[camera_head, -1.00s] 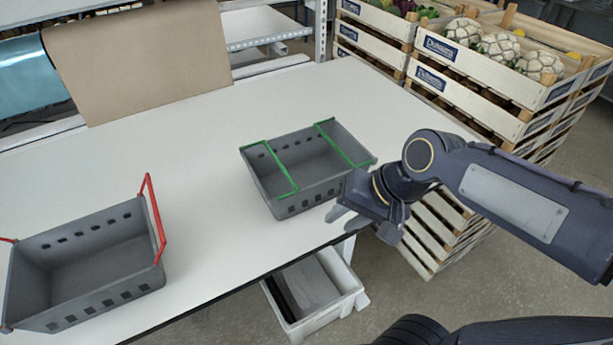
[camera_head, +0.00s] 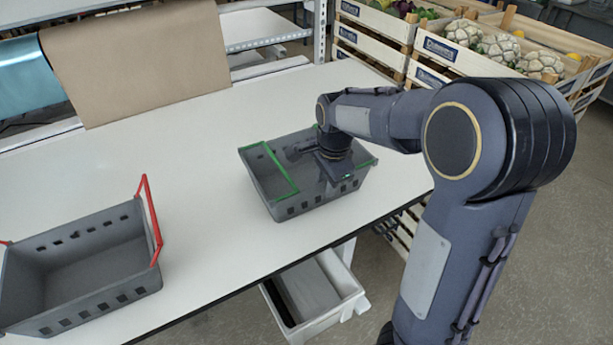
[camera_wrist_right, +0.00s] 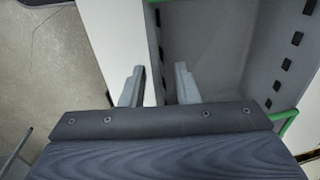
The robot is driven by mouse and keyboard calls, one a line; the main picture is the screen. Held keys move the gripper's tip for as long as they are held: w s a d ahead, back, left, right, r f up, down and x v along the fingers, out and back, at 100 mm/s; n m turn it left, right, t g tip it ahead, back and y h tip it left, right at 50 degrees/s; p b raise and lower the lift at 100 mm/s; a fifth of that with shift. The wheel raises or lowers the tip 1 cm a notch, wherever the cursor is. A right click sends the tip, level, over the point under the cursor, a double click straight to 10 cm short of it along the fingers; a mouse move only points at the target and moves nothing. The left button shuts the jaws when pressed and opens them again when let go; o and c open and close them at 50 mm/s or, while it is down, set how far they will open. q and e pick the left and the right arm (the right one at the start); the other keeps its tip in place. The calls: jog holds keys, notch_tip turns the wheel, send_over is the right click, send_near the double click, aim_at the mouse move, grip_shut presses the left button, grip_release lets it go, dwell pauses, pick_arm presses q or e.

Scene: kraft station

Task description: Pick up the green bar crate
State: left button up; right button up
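The green bar crate (camera_head: 290,203) is a grey box with two green bars across its top, upright on the white table. My right gripper (camera_head: 318,166) is over the crate's right half and partly hides the right green bar. In the right wrist view the right gripper (camera_wrist_right: 158,88) is open. A wall of the green bar crate (camera_wrist_right: 154,45) runs between its two fingers, with one finger on the table side and one on the inner side. Whether either finger touches the wall I cannot tell. My left gripper is not in view.
A grey crate with red bars (camera_head: 95,290) stands at the table's left front. The white table (camera_head: 190,150) is clear between the crates. Brown paper (camera_head: 140,65) is at the back. Wooden vegetable crates (camera_head: 435,45) stand behind right, and a white bin (camera_head: 345,305) is below the table edge.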

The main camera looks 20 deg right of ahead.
aim_at(323, 191)
jog(key=f, duration=0.4)
jog(key=shift+w, duration=0.3)
jog(key=shift+a, duration=0.1)
grip_shut()
jog(key=shift+r, duration=0.1)
dwell(0.9)
